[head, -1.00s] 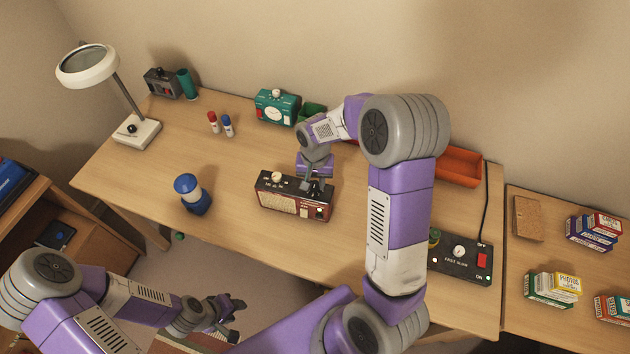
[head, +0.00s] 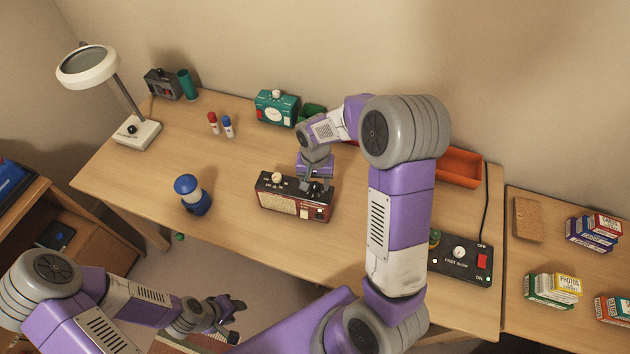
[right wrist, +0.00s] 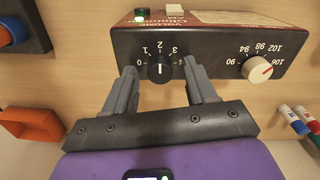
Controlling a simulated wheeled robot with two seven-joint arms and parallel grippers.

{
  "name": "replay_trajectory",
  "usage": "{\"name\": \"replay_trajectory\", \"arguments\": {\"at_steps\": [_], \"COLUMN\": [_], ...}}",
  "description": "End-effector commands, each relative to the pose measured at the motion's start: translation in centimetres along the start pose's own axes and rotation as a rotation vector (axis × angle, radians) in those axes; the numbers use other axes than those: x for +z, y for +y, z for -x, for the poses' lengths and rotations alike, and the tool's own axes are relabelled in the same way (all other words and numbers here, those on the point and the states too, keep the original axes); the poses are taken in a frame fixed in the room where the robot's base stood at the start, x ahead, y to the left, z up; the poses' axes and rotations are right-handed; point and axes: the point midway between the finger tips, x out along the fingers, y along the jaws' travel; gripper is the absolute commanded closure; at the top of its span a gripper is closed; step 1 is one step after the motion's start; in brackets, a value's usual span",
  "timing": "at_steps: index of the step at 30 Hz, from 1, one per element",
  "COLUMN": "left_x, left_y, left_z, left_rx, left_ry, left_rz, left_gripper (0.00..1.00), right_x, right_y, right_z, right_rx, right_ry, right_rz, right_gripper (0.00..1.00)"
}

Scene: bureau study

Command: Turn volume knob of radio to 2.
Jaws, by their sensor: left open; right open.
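The red-and-black radio (head: 282,206) stands on the desk. In the right wrist view its dark panel (right wrist: 210,50) fills the upper part. The black volume knob (right wrist: 158,69) has a scale from 0 to 4, and its white pointer line appears to point at 2. My right gripper (right wrist: 160,72) is open, with one finger on each side of the knob; I see a gap at both sides. In the head view my right gripper (head: 313,183) is over the radio's right end. My left gripper (head: 232,318) is open and empty, low in front of the desk.
A pale tuning knob (right wrist: 257,69) is beside the volume knob. An orange tray (head: 460,167) and a switch box (head: 461,258) lie to the right. The desk left of the radio is mostly clear.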

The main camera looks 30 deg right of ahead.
Motion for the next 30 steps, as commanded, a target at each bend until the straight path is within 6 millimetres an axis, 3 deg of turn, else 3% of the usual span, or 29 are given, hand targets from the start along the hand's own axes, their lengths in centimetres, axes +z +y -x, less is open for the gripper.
{"name": "replay_trajectory", "arguments": {"at_steps": [13,30], "left_x": [0.1,0.1], "left_y": [0.5,0.5], "left_z": [1.3,1.3], "left_rx": [0.000,0.000], "left_ry": [0.000,0.000], "left_rz": [0.000,0.000], "left_gripper": [0.57,0.57], "right_x": [-0.1,0.0], "right_y": [-0.1,0.0], "right_z": [6.7,7.4], "right_rx": [-0.003,-0.001], "right_ry": [0.005,0.002], "right_rz": [0.000,0.000], "right_gripper": [0.44,0.44]}}
